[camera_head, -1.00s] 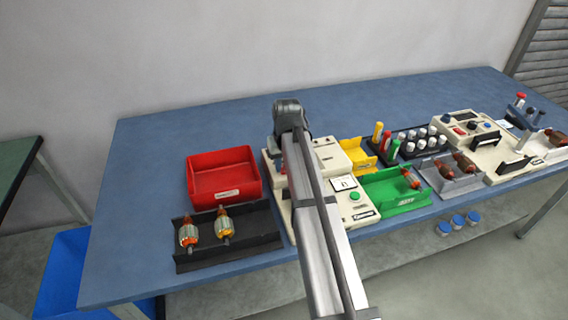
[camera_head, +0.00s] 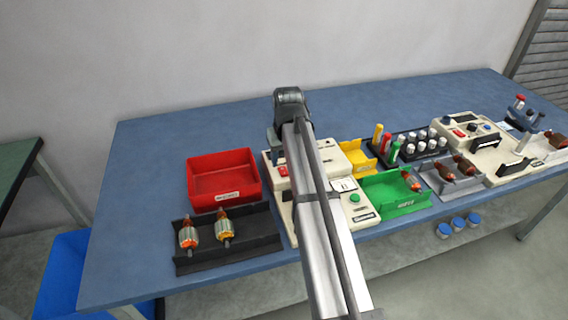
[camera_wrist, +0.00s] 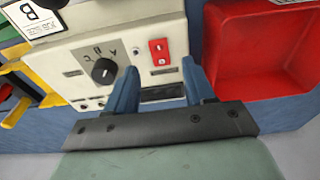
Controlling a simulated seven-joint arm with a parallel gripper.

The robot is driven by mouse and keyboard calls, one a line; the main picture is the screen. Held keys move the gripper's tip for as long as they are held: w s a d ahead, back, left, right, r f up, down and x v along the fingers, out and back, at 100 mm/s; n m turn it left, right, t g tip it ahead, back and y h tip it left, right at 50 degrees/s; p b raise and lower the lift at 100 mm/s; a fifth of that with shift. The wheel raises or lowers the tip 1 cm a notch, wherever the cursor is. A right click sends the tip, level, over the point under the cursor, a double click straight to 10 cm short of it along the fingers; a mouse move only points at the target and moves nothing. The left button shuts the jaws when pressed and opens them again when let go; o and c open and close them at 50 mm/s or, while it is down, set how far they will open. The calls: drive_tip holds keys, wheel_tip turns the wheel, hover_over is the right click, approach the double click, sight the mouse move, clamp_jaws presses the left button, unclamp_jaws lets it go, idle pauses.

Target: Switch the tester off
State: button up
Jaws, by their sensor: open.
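The tester is a cream box (camera_head: 330,157) in the middle of the bench, partly covered by my arm. In the wrist view its panel (camera_wrist: 140,30) has a black round knob (camera_wrist: 103,71) and a red rocker switch (camera_wrist: 158,51). The red switch also shows in the head view (camera_head: 282,170), just left of my arm. My gripper (camera_wrist: 160,68) is open and empty, with the switch between and just beyond its two blue fingertips in the picture. I cannot tell whether a fingertip touches the panel. In the head view the fingertips are hidden.
A red bin (camera_head: 223,195) stands left of the tester, with a black tray (camera_head: 258,222) holding two armatures in front of it. A green bin (camera_head: 400,200) and a yellow bin (camera_head: 352,150) are close on the right. Another cream device (camera_head: 490,150) stands further right.

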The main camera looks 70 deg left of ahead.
wheel_tip(320, 180, up, 10)
drive_tip(key=d, duration=0.1)
drive_tip(key=shift+d+f, duration=0.15)
drive_tip(key=shift+d, duration=0.05)
idle(0.5)
